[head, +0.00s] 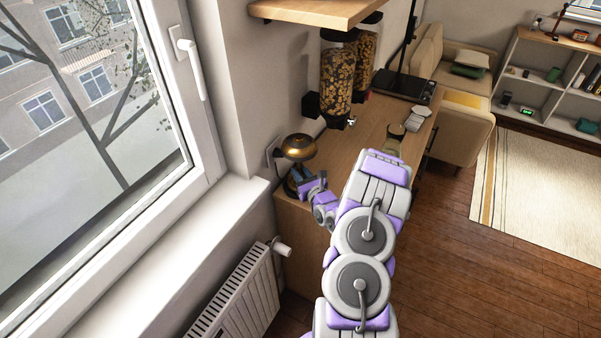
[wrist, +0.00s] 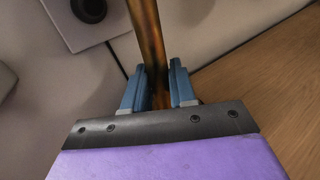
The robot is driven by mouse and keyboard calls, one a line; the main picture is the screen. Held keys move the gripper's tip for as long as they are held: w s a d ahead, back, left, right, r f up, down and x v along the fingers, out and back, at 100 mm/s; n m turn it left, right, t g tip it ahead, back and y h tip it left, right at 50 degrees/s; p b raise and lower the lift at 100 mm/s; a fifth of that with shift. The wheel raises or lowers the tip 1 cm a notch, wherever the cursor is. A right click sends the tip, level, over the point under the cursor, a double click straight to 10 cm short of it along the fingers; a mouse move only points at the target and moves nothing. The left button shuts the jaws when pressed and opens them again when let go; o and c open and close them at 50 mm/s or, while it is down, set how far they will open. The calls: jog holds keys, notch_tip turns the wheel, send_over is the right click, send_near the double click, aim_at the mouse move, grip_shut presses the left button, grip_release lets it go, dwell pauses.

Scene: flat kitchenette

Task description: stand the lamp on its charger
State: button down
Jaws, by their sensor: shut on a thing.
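The lamp (head: 299,147) has a rounded brass-coloured shade and stands at the window-side end of the wooden counter, close to the wall, in the head view. Its bronze stem (wrist: 146,35) runs down between my fingers in the wrist view. My gripper (wrist: 159,88) is shut on the stem, with one blue finger on each side. In the head view my gripper (head: 305,184) is just below the shade. A dark round base (head: 290,188) shows partly behind my gripper. I cannot tell whether it belongs to the lamp or is the charger, nor whether they touch.
A wall socket (head: 273,152) is beside the lamp; a socket plate (wrist: 88,14) shows in the wrist view. Cereal dispensers (head: 337,80) stand further along the counter (head: 333,152) below a shelf (head: 315,10). A jar (head: 394,135) is near my arm. A radiator (head: 240,295) is below the window.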

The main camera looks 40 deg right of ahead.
aim_at(291, 186)
jog(key=a, duration=0.2)
jog(key=a+r, duration=0.1)
jog(key=a, duration=0.1)
jog(key=shift+a, duration=0.1)
jog(key=shift+d+f, duration=0.2)
jog(key=shift+d, duration=0.35)
jog(key=shift+d+f, duration=0.15)
jog(key=shift+d, duration=0.4)
jog(key=shift+a+r, duration=0.3)
jog(key=shift+a, duration=0.65)
jog(key=shift+d+f, duration=0.15)
jog(key=shift+d, duration=0.6)
jog(key=shift+d+f, duration=0.1)
jog(key=shift+d, duration=0.6)
jog(key=shift+a+r, duration=0.2)
jog(key=shift+a, duration=0.2)
jog(key=shift+d+f, duration=0.2)
jog(key=shift+d, duration=0.85)
jog(key=shift+a, duration=0.5)
jog(key=shift+d+f, duration=0.2)
jog(key=shift+d, duration=0.15)
